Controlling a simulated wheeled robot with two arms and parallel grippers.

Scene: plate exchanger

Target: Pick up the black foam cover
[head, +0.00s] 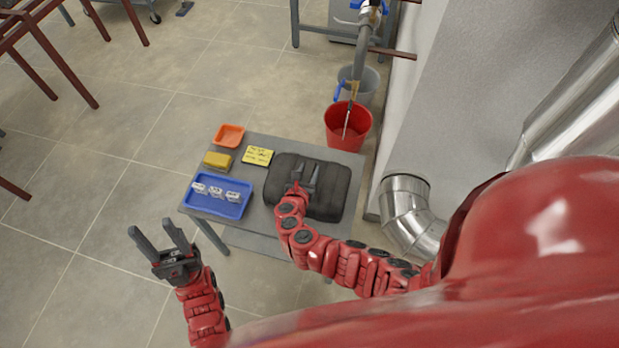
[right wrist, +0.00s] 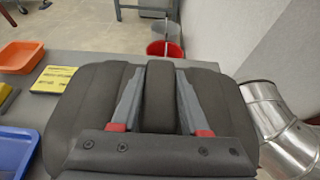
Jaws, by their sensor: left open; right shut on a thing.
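The black foam cover (head: 327,191) lies on the right part of a small grey table. In the right wrist view the cover (right wrist: 85,95) fills the middle, with a raised ridge or strap between my fingers. My right gripper (head: 304,174) is over the cover, its two fingers (right wrist: 160,105) on either side of the ridge and shut on it. The cover appears to rest on the table. My left gripper (head: 160,235) is open and empty, off the table's front left side above the floor.
The grey table (head: 300,146) also bears a blue tray (head: 240,211) with several small white items, a yellow sponge-like block (head: 217,160), an orange tray (head: 229,135) and a yellow note (head: 258,155). A red bucket (head: 361,138) stands behind. A silver duct (head: 407,215) is at the right.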

